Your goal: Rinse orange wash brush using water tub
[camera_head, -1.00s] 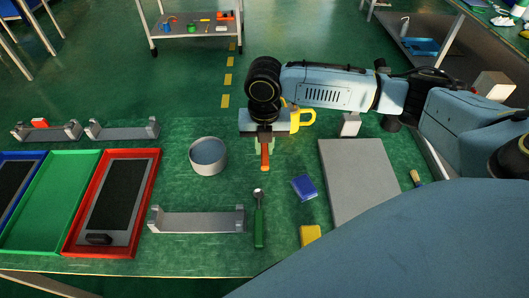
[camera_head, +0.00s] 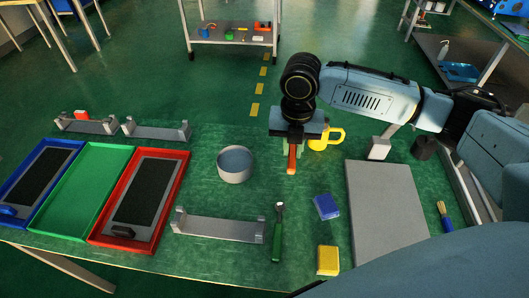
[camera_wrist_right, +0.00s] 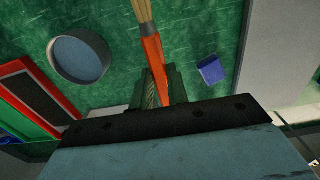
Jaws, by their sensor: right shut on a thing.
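The orange wash brush (camera_head: 292,161) is in my right gripper (camera_head: 291,146), which is shut on its orange handle. In the right wrist view the orange handle (camera_wrist_right: 153,64) lies between the fingers, with pale bristles (camera_wrist_right: 144,14) at the far end, cut off by the frame edge. The water tub (camera_head: 234,177), a round grey tub with blue-grey water inside, stands on the green bench to the left of the brush. It also shows in the right wrist view (camera_wrist_right: 58,68). The brush is outside the tub, apart from it. My left gripper is not in view.
A yellow mug (camera_head: 335,139) stands behind the gripper. A blue block (camera_head: 326,207), a yellow block (camera_head: 328,260), a green-handled tool (camera_head: 276,243) and a grey slab (camera_head: 386,215) lie nearer. A grey rack (camera_head: 218,230) and coloured trays (camera_head: 166,223) are left. Bench between brush and tub is clear.

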